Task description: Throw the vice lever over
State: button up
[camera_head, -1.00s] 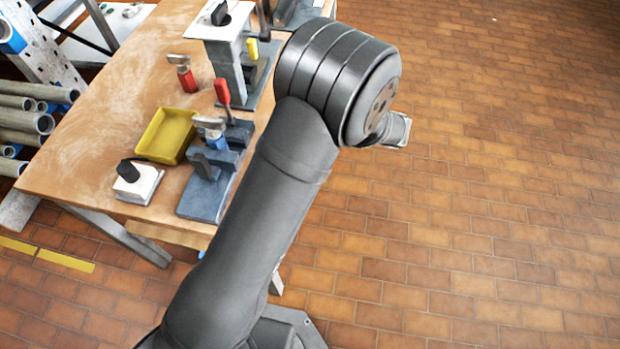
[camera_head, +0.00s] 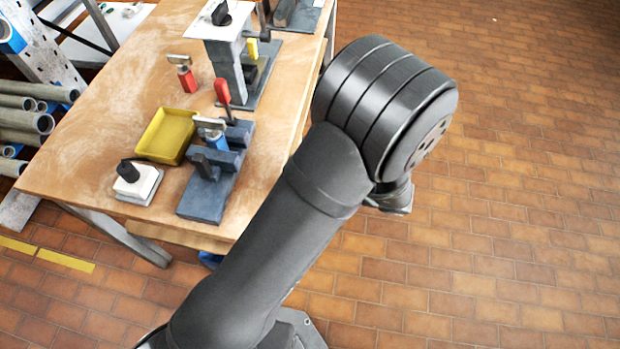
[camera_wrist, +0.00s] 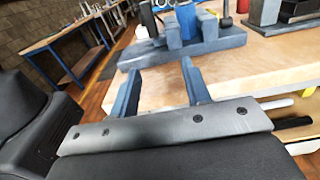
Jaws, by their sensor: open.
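The blue-grey vice (camera_head: 208,195) sits near the front right edge of the wooden bench (camera_head: 100,130). A lever with a red grip (camera_head: 222,92) stands nearly upright at its far end. A blue-handled tool with a metal head (camera_head: 213,130) stands at the vice jaws; whether it is clamped I cannot tell. In the wrist view the vice (camera_wrist: 185,45) lies ahead, beyond my fingertips. My gripper (camera_wrist: 160,68) is open and empty, its two blue-grey fingers apart and clear of the vice. In the head view my gripper is hidden behind my arm.
A yellow tray (camera_head: 165,136), a white block with a black knob (camera_head: 137,182) and a red-handled tool (camera_head: 183,72) stand left of the vice. A white-topped post (camera_head: 225,45) stands behind it. The floor right of the bench is clear.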

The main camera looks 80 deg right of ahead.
jog(key=w, duration=0.8)
jog(key=s, duration=1)
jog(key=shift+s, duration=0.25)
jog(key=shift+c, duration=0.2)
